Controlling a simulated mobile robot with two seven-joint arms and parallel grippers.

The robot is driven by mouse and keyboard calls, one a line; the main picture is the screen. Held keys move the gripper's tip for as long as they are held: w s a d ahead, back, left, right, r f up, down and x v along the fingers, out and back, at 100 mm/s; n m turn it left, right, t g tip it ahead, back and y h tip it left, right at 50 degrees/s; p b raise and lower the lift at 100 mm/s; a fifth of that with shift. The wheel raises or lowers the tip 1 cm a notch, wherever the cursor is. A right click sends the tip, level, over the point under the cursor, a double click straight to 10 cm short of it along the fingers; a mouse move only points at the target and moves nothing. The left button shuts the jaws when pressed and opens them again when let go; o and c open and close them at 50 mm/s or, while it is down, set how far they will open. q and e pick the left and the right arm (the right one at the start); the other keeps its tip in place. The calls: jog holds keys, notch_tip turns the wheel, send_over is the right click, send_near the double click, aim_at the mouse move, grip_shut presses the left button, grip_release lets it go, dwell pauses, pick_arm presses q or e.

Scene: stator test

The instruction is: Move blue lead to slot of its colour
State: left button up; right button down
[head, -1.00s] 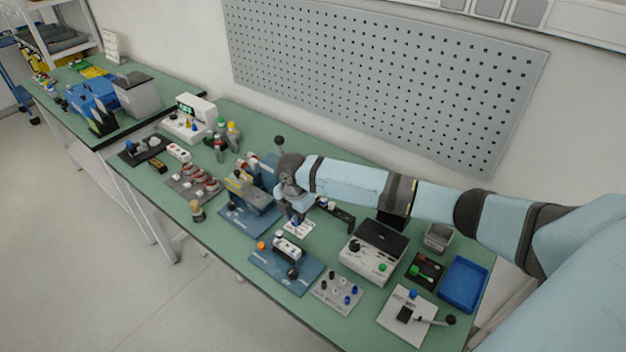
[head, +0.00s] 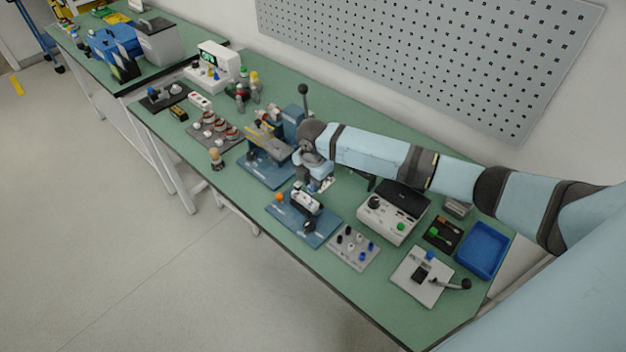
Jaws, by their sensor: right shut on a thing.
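My right gripper (head: 320,181) points down over the middle of the green bench, behind the blue fixture (head: 325,231) with the white block. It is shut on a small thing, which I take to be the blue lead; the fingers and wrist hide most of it. A small white plate (head: 328,184) shows just beside the fingertips, partly covered by them. Any coloured slots there are too small to make out. My left gripper is not in view.
A grey panel (head: 340,258) with black, white and blue knobs lies in front. A tester box (head: 385,228) stands to the right, with a blue tray (head: 499,236) beyond it. Another blue fixture (head: 258,176) with an upright stands close on the left.

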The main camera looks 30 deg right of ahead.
dwell(0.4)
jog(key=shift+f, duration=0.2)
jog(key=shift+f+p, duration=0.35)
jog(key=shift+p, duration=0.05)
dwell(0.6)
jog(key=shift+f, duration=0.15)
jog(key=shift+f, duration=0.5)
dwell(0.4)
jog(key=shift+f, duration=0.6)
jog(key=c, duration=1)
grip_release()
